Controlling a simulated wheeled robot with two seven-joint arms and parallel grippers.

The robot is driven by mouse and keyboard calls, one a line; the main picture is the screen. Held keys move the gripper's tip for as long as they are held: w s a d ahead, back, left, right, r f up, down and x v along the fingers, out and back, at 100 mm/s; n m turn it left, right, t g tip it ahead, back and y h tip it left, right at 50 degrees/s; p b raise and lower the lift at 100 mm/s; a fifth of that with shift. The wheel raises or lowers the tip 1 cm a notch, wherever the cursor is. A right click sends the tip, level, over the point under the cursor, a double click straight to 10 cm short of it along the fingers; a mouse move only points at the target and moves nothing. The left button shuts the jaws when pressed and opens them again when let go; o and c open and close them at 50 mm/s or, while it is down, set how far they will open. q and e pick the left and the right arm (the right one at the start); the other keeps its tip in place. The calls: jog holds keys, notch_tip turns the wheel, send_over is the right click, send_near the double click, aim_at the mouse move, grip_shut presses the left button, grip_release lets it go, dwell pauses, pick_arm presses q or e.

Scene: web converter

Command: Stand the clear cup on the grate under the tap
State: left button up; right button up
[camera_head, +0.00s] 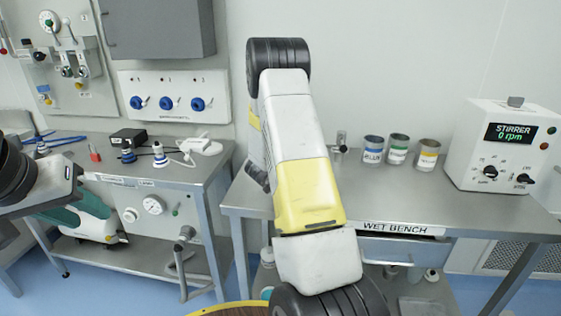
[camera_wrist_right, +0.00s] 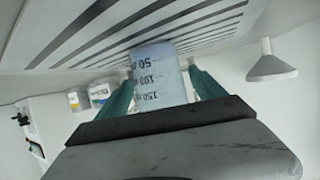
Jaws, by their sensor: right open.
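The clear cup (camera_wrist_right: 158,75) shows in the right wrist view, with measuring marks of 50, 100 and 150. It is between the teal fingers of my right gripper (camera_wrist_right: 165,80), which is open around it. The picture is upside down, so the cup is upright with its base at the slotted grate (camera_wrist_right: 120,35). I cannot tell if a small gap is left. In the head view my right arm hides the cup and grate. A small metal fitting (camera_head: 341,140), possibly part of the tap, shows beside the arm. My left gripper (camera_head: 82,207) is at the left; its jaw gap is unclear.
Several labelled tins (camera_head: 398,148) and a stirrer box (camera_head: 503,150) stand on the wet bench (camera_head: 460,205). A grey cone on a stem (camera_wrist_right: 272,64) shows in the right wrist view. A second bench (camera_head: 190,178) with small fittings is at the left.

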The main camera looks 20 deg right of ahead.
jog(key=v, duration=0.8)
jog(key=shift+s+a+r, duration=0.15)
jog(key=shift+a+r, duration=0.1)
jog(key=shift+a, duration=0.05)
jog(key=s+a+r+n+t+y, duration=0.25)
jog(key=a+r+n+y, duration=0.25)
jog(key=a+r+y, duration=0.75)
jog(key=s+a+r+n+g+y, duration=0.1)
jog(key=s+a+r+n, duration=0.1)
jog(key=s+a+r, duration=0.45)
jog(key=s+a+r+n+g+y, duration=0.1)
jog(key=s+a+n, duration=0.2)
jog(key=s, duration=0.7)
jog(key=s+d+f+n+g+h, duration=0.1)
jog(key=s+d+g, duration=0.1)
jog(key=s, duration=0.9)
jog(key=shift+f, duration=0.3)
jog(key=shift+d, duration=0.15)
